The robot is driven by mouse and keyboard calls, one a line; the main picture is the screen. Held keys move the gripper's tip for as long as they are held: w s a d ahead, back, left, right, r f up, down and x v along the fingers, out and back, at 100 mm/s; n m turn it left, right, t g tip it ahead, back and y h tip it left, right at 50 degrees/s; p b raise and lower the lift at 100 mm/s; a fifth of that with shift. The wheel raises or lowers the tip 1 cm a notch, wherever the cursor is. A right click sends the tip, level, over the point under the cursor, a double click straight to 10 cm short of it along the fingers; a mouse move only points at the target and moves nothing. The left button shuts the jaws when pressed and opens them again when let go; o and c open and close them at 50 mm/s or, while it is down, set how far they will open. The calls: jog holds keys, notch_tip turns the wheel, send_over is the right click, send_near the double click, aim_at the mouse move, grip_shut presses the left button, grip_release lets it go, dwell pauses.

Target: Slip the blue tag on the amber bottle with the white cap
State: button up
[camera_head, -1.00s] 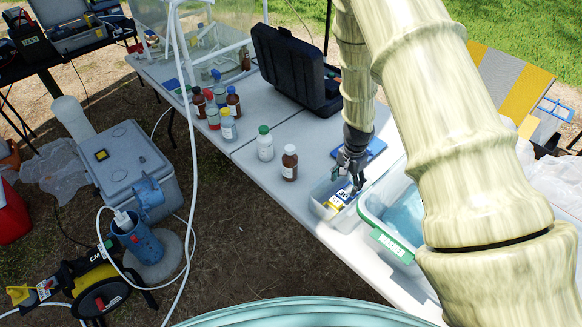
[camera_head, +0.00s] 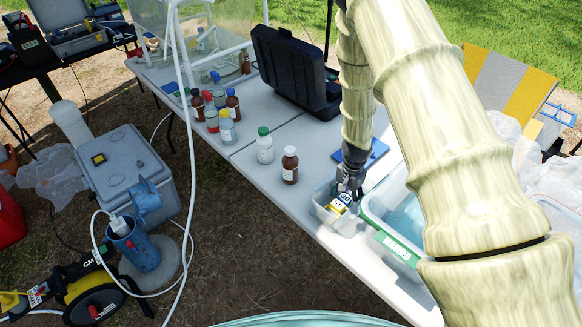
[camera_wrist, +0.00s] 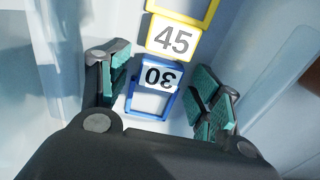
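The blue tag (camera_wrist: 153,88), a blue frame with a white plate reading 30, lies in a clear bin between my fingers in the wrist view. It also shows at my fingertips in the head view (camera_head: 344,196). My gripper (camera_wrist: 163,92) is open, with gaps between its teal finger pads and the tag. In the head view my gripper (camera_head: 349,188) reaches down into the clear bin (camera_head: 333,218). The amber bottle (camera_head: 290,168) with a pale, white-looking cap stands upright on the white table, left of the bin, with no tag on it.
A yellow tag (camera_wrist: 176,36) reading 45 lies beside the blue one. A green-rimmed tub (camera_head: 392,238) stands right of the bin. A white bottle (camera_head: 264,147) with a green cap and several other bottles stand farther back. A black case (camera_head: 287,70) lies open behind.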

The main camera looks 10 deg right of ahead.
jog(key=c, duration=0.7)
jog(key=shift+r+p, duration=2.2)
jog(key=shift+r, duration=0.85)
